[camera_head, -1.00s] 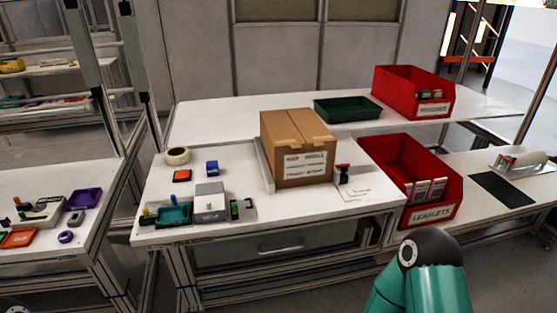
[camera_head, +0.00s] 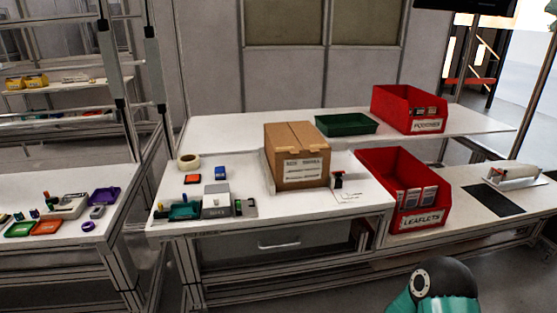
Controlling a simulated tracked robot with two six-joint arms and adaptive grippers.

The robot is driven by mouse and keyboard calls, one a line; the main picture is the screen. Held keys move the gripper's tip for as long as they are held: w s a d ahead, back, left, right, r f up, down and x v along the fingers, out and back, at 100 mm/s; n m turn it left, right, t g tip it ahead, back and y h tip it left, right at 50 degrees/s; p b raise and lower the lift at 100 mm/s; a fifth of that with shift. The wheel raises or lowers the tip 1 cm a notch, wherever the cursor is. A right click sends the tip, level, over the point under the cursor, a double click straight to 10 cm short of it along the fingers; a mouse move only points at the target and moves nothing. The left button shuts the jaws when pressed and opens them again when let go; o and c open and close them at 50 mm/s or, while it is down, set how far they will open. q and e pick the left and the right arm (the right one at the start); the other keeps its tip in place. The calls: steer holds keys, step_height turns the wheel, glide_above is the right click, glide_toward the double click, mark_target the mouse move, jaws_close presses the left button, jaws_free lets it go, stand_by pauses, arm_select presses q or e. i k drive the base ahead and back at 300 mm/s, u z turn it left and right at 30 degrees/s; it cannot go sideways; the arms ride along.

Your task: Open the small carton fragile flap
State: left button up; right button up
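A brown cardboard carton (camera_head: 297,155) stands on the white table in the middle of the view. Its top flaps look closed, with a seam across the top and lighter tape patches near the front edge. A white printed label is on its front face; the small print is too blurred to read. I cannot make out a separate flap marked fragile. A teal arm link of mine shows at the bottom right, well in front of the table and apart from the carton. Neither gripper is in view.
Red bins, one labelled leaflets (camera_head: 405,187) and one labelled pouches (camera_head: 409,108), stand to the right. A green tray (camera_head: 346,125) lies behind the carton. A tape roll (camera_head: 189,162), a grey box (camera_head: 217,197) and a stamp (camera_head: 337,180) surround the carton. The front left tabletop has some free room.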

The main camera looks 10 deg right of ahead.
mark_target(283, 139)
steer(key=z, duration=0.15)
steer(key=i, duration=0.95)
steer(key=u, duration=0.2)
steer(key=k, duration=0.85)
steer(key=z, duration=0.2)
steer(key=i, duration=0.7)
steer(key=u, duration=0.05)
